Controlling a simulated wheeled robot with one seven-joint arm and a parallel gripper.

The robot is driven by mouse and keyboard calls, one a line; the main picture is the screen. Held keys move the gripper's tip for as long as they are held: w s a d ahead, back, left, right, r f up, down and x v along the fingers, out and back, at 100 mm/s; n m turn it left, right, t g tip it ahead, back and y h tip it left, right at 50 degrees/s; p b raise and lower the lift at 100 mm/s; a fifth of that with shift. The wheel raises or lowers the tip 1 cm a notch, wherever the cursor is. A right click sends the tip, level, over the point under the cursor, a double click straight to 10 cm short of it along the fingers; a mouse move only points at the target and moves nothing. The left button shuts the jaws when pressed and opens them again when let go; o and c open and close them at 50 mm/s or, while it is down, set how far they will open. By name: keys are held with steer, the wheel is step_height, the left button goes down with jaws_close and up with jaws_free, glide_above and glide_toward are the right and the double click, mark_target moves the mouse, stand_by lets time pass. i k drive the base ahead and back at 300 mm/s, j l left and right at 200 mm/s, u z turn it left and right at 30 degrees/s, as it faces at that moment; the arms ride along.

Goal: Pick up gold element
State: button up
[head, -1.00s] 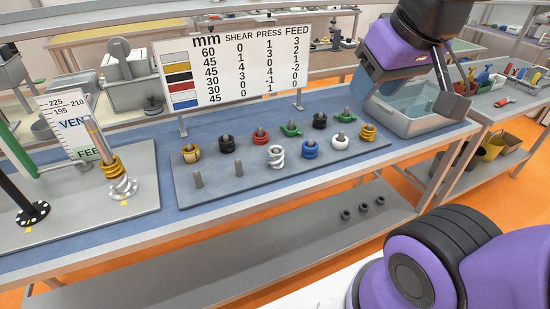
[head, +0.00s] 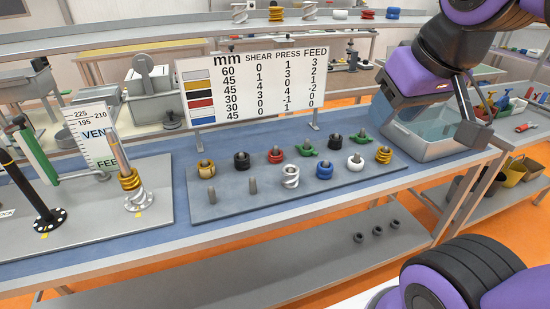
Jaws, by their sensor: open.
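Two gold elements sit on pegs of the grey board: one at the back left (head: 205,168) and one at the right end (head: 384,156). Another gold piece (head: 129,179) is on the tilted shaft at the left, above a silver spiral piece (head: 138,198).
The grey board (head: 240,208) also holds black, red, green, blue, white and silver pieces, plus bare pegs. A sign (head: 250,88) stands behind it. The grey bin (head: 440,150) is at the right.

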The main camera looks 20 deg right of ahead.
mark_target(209, 172)
steer(key=z, duration=1.35)
steer(key=u, duration=1.8)
steer(key=i+j+z, duration=0.3)
steer(key=j, duration=0.3)
steer(key=i+j+z, duration=0.15)
steer(key=i+j, duration=0.15)
